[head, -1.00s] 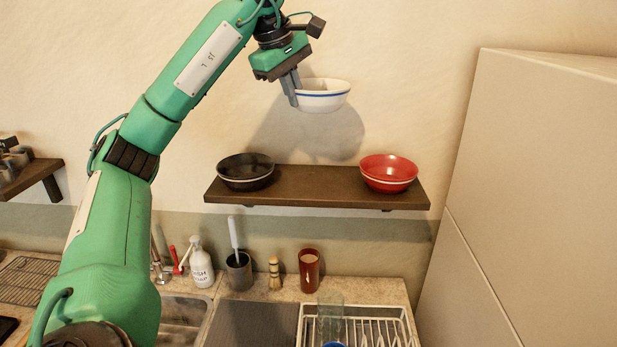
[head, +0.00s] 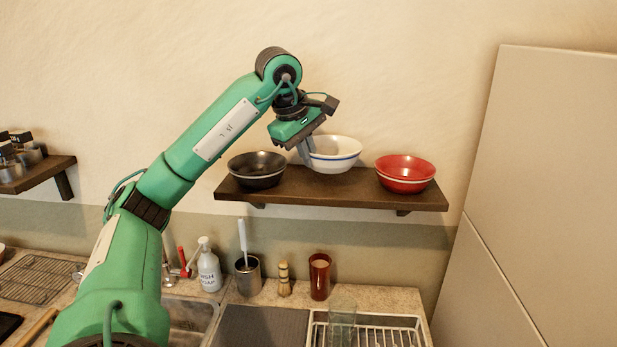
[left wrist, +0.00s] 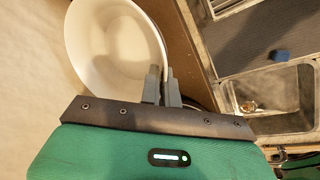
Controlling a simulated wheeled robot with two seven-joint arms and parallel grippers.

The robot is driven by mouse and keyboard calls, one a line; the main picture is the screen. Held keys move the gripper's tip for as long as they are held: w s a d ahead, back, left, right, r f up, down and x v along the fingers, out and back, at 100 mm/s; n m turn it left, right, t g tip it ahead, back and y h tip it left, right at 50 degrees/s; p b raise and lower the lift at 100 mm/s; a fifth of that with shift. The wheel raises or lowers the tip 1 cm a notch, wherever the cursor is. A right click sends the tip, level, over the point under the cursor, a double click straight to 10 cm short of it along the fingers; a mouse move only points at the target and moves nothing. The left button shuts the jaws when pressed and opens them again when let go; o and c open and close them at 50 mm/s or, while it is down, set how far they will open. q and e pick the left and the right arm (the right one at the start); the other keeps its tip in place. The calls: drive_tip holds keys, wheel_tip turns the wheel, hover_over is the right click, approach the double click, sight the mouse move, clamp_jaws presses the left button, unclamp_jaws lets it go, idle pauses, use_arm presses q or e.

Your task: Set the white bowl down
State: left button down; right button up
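The white bowl (head: 338,155) with a blue band is upright in the head view, between the black bowl (head: 256,172) and the red bowl (head: 405,176) on the dark wall shelf (head: 330,190). Its base is at or just above the shelf; I cannot tell if it touches. My left gripper (head: 306,156) pinches its left rim. In the left wrist view, the fingers (left wrist: 163,88) straddle the rim of the white bowl (left wrist: 115,45). My right gripper is in neither view.
Below the shelf, the counter holds a soap bottle (head: 209,270), a grey cup with a brush (head: 248,276), a red-brown cup (head: 319,276) and a white dish rack (head: 375,330). A tall beige cabinet (head: 540,180) stands at the right.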

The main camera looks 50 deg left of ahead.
use_arm(q)
drive_tip(key=shift+f, duration=2.25)
drive_tip(key=shift+s, duration=0.1)
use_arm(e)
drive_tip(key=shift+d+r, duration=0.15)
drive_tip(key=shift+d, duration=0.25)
use_arm(q)
drive_tip(key=shift+f, duration=0.15)
drive_tip(key=c, duration=1.6)
unclamp_jaws()
drive_tip(key=shift+c, duration=0.2)
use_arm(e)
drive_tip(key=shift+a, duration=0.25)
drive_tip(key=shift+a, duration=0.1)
